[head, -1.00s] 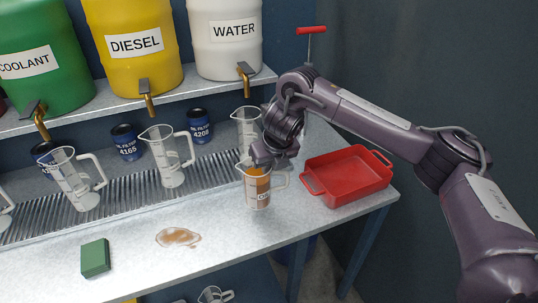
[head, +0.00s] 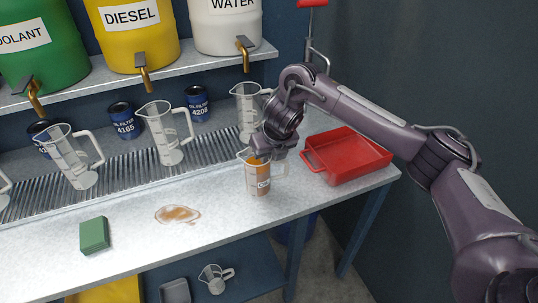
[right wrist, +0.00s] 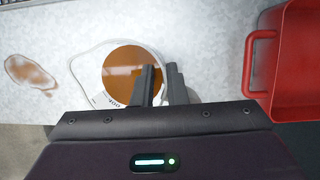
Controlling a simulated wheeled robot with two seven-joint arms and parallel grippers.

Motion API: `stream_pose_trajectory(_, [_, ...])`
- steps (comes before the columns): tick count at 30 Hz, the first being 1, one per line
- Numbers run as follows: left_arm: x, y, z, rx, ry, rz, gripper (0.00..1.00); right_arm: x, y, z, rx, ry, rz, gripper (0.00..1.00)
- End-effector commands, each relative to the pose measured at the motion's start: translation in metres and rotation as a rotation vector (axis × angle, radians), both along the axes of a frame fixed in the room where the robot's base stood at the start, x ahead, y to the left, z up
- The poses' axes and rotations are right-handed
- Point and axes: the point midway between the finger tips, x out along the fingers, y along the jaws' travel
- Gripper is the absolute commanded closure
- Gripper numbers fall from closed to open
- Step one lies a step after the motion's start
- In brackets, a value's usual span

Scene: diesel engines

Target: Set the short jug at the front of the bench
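A short, clear jug (head: 258,180) with brown-orange liquid is upright over the bench (head: 130,235), left of the red tray. Its handle points right, and a small label shows on its front. My right gripper (head: 265,150) is at its top from behind. In the right wrist view the two fingers (right wrist: 163,84) are close together at the jug's (right wrist: 95,72) right rim, one over the liquid and one outside. They appear shut on its wall. Whether the base touches the bench is hard to tell. My left gripper is not in view.
Taller clear jugs (head: 165,135) stand along the grate behind. A red tray (head: 350,172) is at right. A brown spill (head: 177,214) and a green block (head: 94,235) lie at left. Another jug (head: 215,279) is on the lower shelf. The bench front before the jug is clear.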

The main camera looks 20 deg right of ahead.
Motion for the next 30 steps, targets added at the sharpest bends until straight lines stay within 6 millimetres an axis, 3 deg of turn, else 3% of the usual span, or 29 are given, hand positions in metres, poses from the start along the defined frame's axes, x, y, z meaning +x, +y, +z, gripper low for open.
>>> stream_pose_trajectory(3, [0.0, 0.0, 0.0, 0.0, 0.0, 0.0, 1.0, 0.0, 0.0, 0.0, 0.0, 0.001, 0.0, 0.73])
stream_pose_trajectory(14, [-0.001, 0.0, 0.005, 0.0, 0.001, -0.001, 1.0, -0.001, -0.001, 0.008, -0.001, -0.002, 0.001, 0.73])
stream_pose_trajectory(24, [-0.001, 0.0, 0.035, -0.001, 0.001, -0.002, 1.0, -0.023, -0.004, 0.074, -0.003, -0.006, 0.001, 0.73])
stream_pose_trajectory(30, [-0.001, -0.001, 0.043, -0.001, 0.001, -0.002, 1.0, -0.035, -0.005, 0.103, -0.001, -0.003, 0.001, 0.73])
